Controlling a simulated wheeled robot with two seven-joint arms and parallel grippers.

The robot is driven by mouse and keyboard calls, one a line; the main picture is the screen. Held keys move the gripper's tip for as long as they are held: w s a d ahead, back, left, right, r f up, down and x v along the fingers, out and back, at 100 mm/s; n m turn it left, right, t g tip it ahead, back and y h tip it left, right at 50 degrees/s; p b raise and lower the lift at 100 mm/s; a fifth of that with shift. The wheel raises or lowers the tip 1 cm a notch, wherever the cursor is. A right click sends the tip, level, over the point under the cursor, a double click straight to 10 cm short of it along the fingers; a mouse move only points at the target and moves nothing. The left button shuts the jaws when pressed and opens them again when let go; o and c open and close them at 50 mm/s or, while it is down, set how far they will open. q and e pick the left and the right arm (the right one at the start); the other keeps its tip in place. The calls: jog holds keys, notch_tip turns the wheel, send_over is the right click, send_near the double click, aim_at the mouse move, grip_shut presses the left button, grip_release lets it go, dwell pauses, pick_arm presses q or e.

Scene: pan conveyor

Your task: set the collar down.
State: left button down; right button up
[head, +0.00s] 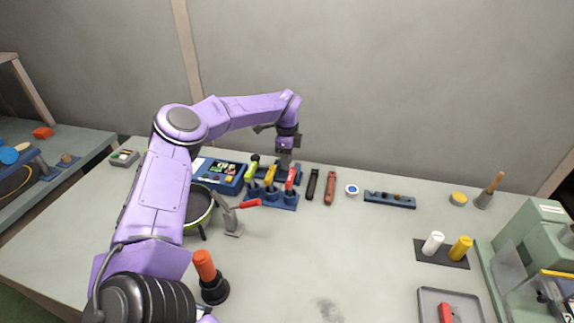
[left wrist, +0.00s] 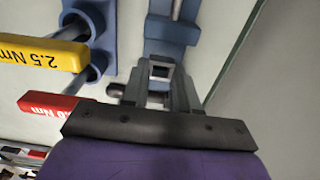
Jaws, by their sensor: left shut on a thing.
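My left gripper (head: 285,160) is over the back of the bench, pointing down behind the tool rack. In the left wrist view its fingers (left wrist: 161,82) are shut on a small grey square piece with a dark opening, which I take for the collar (left wrist: 160,69). A blue holder (left wrist: 172,30) with a metal rod shows just beyond the collar; I cannot tell whether they touch. In the head view the collar is too small and hidden to make out. My right gripper is not in view.
A blue rack (head: 284,203) holds yellow-green, yellow and red tool handles close in front of the gripper. The bench's front middle is clear.

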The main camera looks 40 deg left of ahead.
pick_arm(q)
jog(key=shift+w+a+f, duration=0.15)
jog(key=shift+w+f, duration=0.1)
jog(key=shift+f, duration=0.1)
notch_tip(320, 180, down, 3)
jog(key=shift+r+p, duration=0.2)
jog(key=shift+p, duration=0.15)
jog(key=shift+f, duration=0.3)
jog(key=shift+f+b, duration=0.15)
jog(key=shift+b, duration=0.15)
jog(key=c, duration=0.9)
grip_release()
jog(key=shift+o, duration=0.2)
